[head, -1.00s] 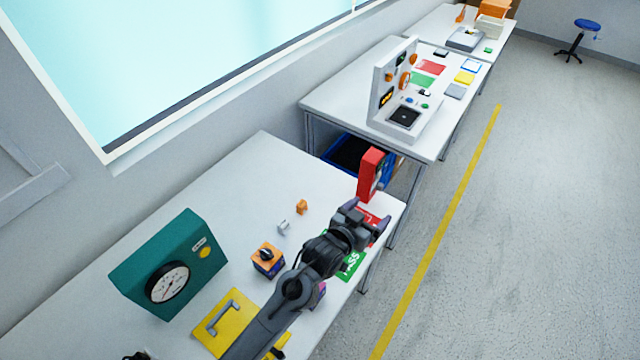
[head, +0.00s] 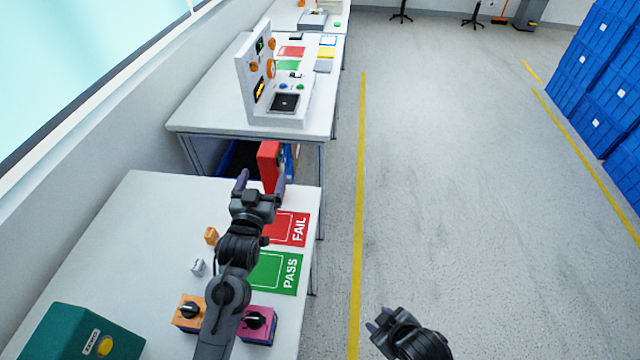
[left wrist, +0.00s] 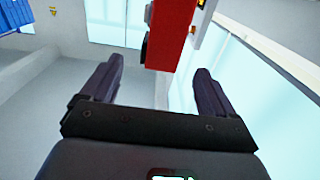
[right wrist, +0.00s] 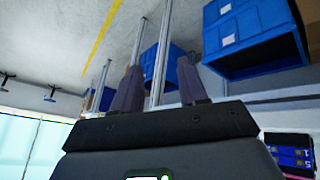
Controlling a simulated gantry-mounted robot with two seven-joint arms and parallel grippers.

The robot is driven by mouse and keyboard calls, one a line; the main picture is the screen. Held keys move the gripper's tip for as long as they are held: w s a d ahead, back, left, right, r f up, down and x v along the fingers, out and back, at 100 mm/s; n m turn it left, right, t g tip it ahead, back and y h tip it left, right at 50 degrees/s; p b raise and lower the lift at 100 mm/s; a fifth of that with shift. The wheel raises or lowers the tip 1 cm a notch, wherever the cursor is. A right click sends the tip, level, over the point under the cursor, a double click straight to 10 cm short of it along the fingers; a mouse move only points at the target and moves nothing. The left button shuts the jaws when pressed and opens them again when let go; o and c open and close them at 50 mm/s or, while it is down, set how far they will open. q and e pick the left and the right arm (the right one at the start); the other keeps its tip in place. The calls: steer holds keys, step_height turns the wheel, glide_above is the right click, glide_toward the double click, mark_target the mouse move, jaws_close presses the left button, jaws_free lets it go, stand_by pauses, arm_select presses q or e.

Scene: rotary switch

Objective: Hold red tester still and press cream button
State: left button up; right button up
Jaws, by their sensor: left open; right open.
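The red tester (head: 268,163) stands upright near the far right corner of the near table. My left gripper (head: 261,182) is open, and its fingertips are close to the tester's lower part in the head view. In the left wrist view the red tester (left wrist: 170,35) is ahead of the open left gripper (left wrist: 155,80), between the finger lines but nearer the right finger, with no clear contact. I cannot make out the cream button. My right gripper (head: 380,321) is open and empty over the floor, right of the table; it also shows in the right wrist view (right wrist: 160,88).
A red FAIL mat (head: 290,230) and green PASS mat (head: 275,273) lie near the table's right edge. Orange (head: 188,312) and pink (head: 257,325) switch boxes and a teal gauge box (head: 85,335) are nearer. A second table (head: 200,110) stands behind.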

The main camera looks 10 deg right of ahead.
mark_target(272, 150)
steer(key=w+a+r+n+t+y, duration=0.25)
steer(key=w+n, duration=0.35)
steer(key=w, duration=0.5)
steer(key=w+a+r+n+t+y, duration=0.1)
steer(key=w+a+n+t+y, duration=0.2)
steer(key=w+n, duration=0.55)
arm_select(q)
steer(key=shift+w, duration=0.1)
steer(key=shift+w+d, duration=0.1)
steer(key=shift+w, duration=0.05)
steer(key=shift+w+r, duration=0.1)
steer(key=shift+w, duration=0.15)
steer(key=shift+x, duration=5)
arm_select(e)
steer(key=w+a+r+n+y, duration=0.1)
steer(key=w+r+n+y, duration=0.7)
steer(key=w+r, duration=0.3)
steer(key=shift+w+a+n, duration=0.2)
steer(key=shift+w+n, duration=0.25)
steer(key=shift+w, duration=0.45)
steer(key=shift+g, duration=0.25)
